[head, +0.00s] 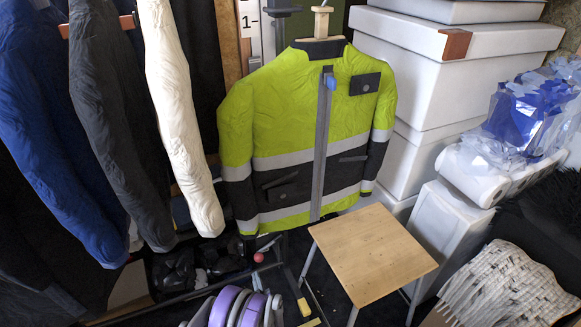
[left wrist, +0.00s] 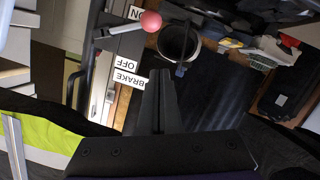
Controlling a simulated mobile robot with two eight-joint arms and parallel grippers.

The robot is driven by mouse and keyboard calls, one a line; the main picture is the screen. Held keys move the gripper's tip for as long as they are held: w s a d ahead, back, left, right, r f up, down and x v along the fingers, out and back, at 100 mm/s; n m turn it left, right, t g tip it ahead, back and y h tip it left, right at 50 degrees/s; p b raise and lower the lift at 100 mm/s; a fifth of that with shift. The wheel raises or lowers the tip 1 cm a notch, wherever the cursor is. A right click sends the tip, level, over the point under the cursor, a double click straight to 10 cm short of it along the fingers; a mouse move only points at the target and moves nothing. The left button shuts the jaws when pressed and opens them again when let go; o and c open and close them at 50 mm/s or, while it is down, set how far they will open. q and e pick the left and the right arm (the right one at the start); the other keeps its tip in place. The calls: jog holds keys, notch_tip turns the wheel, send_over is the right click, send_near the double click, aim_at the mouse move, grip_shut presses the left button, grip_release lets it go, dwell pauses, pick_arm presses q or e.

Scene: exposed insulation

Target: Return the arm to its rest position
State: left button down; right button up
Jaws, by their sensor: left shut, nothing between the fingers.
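My left gripper (left wrist: 161,85) shows in the left wrist view, with its dark fingers together and nothing between them. It is apart from the lever with a red ball knob (left wrist: 151,21), which is above and to the left of the fingertips in that view. The lever's red ball also shows in the head view (head: 259,257), low and left of centre. Purple and grey rounded parts, which look like my arm, are at the bottom of the head view. I cannot make out the left fingertips there. My right gripper is in neither view.
A yellow-green jacket (head: 290,125) hangs upright behind a wooden stool (head: 373,252) with a bare seat. Blue, grey and white garments hang at the left. White boxes (head: 440,80) are stacked at the right, near rolls (head: 470,175) and a shaggy white pile (head: 507,287).

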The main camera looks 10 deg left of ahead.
pick_arm(q)
jog(key=s+a+r+m+g+h, duration=0.1)
jog(key=s+a+r+m+g, duration=0.2)
jog(key=r, duration=0.7)
jog(key=s+r+m+g, duration=0.1)
jog(key=s+r+g, duration=0.25)
jog(key=r, duration=0.55)
jog(key=s+d+r+m+g+h, duration=0.1)
jog(key=s+d+r+m+h, duration=0.1)
jog(key=s, duration=0.6)
jog(key=s+d+r+m+g+h, duration=0.1)
jog(key=s+d+r+m+h, duration=0.15)
jog(key=s, duration=0.65)
jog(key=s+d+r+m+g+h, duration=0.1)
jog(key=s+d+m+h, duration=0.15)
jog(key=s, duration=0.55)
notch_tip(320, 180, up, 26)
jog(key=t+p, duration=0.1)
jog(key=p, duration=2.1)
jog(key=shift+w+d+y+p, duration=0.25)
jog(key=shift+d+y+p, duration=0.05)
jog(key=shift+y, duration=0.1)
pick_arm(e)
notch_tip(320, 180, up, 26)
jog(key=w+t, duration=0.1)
pick_arm(q)
jog(key=shift+s+r, duration=0.1)
jog(key=shift+s, duration=0.05)
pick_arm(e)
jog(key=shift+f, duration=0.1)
